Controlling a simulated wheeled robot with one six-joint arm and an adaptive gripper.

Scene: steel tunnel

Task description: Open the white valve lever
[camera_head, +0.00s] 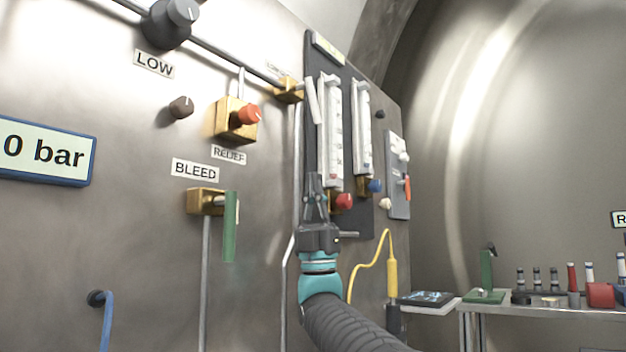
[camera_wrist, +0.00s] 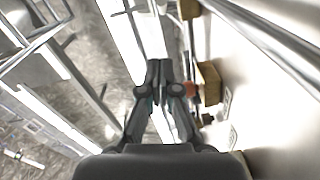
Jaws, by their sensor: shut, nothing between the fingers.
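The white valve lever (camera_head: 313,101) hangs down, slightly tilted, from a brass valve body (camera_head: 289,90) on the steel panel, left of the flow tubes. My gripper (camera_head: 315,176) points upward below the lever, its fingers closed together and empty. A gap shows between the fingertips and the lever's lower end in the head view; depth between them is hard to judge. In the wrist view my closed fingertips (camera_wrist: 159,64) stand before pale vertical bars, and I cannot tell which of these, if any, is the lever.
Two flow tubes (camera_head: 332,130) with a red knob (camera_head: 344,201) and a blue knob (camera_head: 375,186) stand close right of my gripper. A green bleed lever (camera_head: 231,227) and the red relief knob (camera_head: 246,114) are to the left. A bench (camera_head: 540,309) with bottles stands at right.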

